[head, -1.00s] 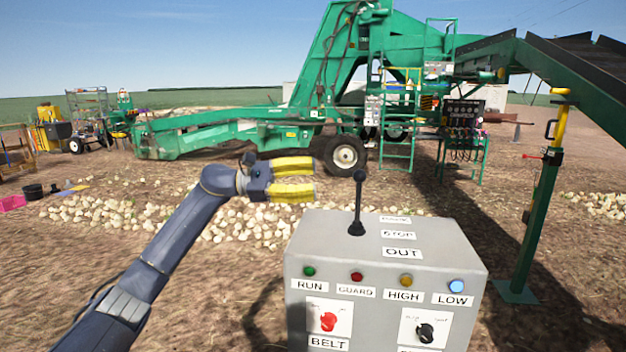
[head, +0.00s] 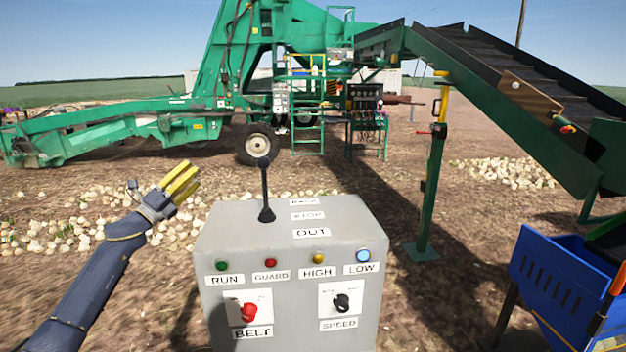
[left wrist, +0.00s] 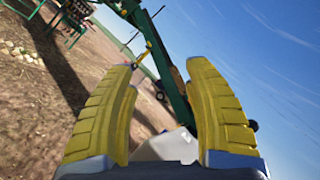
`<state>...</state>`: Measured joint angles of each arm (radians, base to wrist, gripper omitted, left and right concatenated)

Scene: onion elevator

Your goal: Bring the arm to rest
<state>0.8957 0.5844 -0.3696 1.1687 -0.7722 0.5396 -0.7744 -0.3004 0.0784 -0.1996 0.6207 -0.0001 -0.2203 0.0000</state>
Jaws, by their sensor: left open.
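My left gripper (head: 181,183) is in the head view, left of the grey control box (head: 290,262) and apart from it. Its yellow fingers point up and to the right. In the left wrist view the fingers (left wrist: 163,105) are spread apart with nothing between them. The pale control box shows beyond them. The box carries a black lever (head: 264,190), a red BELT knob (head: 249,312) and a black SPEED knob (head: 342,302). The blue LOW lamp (head: 363,255) looks lit. My right gripper is not in view.
A green elevator machine (head: 225,90) stands behind, with a sloping conveyor (head: 490,100) at the right. A green post (head: 433,185) stands behind the box. A blue bin (head: 550,275) is at the lower right. Onions (head: 95,225) lie on the ground behind my left arm.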

